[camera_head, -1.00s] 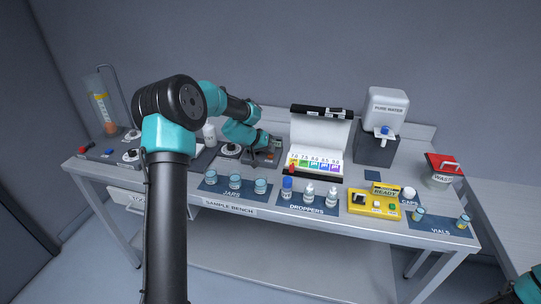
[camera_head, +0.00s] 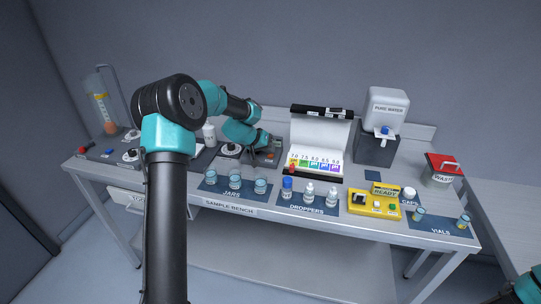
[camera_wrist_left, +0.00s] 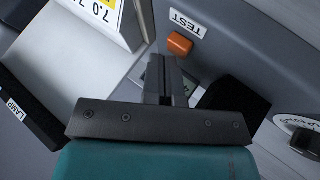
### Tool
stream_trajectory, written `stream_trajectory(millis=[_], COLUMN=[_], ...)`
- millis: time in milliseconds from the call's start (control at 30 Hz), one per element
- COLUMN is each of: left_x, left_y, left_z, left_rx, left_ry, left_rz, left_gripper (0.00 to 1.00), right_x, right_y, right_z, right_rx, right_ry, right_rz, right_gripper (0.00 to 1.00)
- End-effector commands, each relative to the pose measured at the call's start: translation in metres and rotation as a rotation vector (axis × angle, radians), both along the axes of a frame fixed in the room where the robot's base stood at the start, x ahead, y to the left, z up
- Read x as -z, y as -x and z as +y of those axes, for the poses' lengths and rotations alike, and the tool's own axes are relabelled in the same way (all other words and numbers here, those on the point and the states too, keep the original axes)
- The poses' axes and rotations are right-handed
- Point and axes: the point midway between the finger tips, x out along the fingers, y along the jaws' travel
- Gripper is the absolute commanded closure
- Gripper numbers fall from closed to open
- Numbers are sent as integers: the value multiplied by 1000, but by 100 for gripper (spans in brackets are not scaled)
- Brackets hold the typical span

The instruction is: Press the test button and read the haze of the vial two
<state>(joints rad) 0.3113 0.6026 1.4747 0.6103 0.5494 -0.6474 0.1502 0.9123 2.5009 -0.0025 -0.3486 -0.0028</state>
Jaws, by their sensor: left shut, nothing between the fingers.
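The orange test button (camera_wrist_left: 180,44) stands on a grey panel beside a white TEST label (camera_wrist_left: 188,23) in the left wrist view. My left gripper (camera_wrist_left: 166,62) is shut and empty, with its fingertips just short of the button in the picture. I cannot tell whether they touch it. In the head view the left gripper (camera_head: 264,156) is over the grey device (camera_head: 268,159) left of the colour chart. A small display behind the fingers is mostly hidden and shows no readable value. Two vials (camera_head: 419,214) (camera_head: 463,221) stand on the VIALS mat at the right.
The white colour-chart box (camera_head: 319,133) stands close to the right of the gripper. Jars (camera_head: 235,182) and droppers (camera_head: 309,192) stand in front.

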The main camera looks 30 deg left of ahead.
Motion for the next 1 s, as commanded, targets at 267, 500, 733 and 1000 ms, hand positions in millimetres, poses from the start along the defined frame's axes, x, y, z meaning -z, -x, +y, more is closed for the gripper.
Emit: stream_trajectory(millis=[267,500,733,1000], left_x=[-13,-14,-21,-42], left_y=[-1,-1,-1,-1], left_z=[0,0,1,1], left_rx=[-1,-2,0,-1], left_ry=[-2,-2,-4,-4], left_rz=[-4,-5,-7,-7], left_gripper=[100,100,100,100], right_x=[0,0,0,0], right_y=[0,0,0,0], right_z=[0,0,0,0], right_rx=[0,0,0,0], right_ry=[0,0,0,0], right_rz=[0,0,0,0], right_gripper=[57,57,57,57])
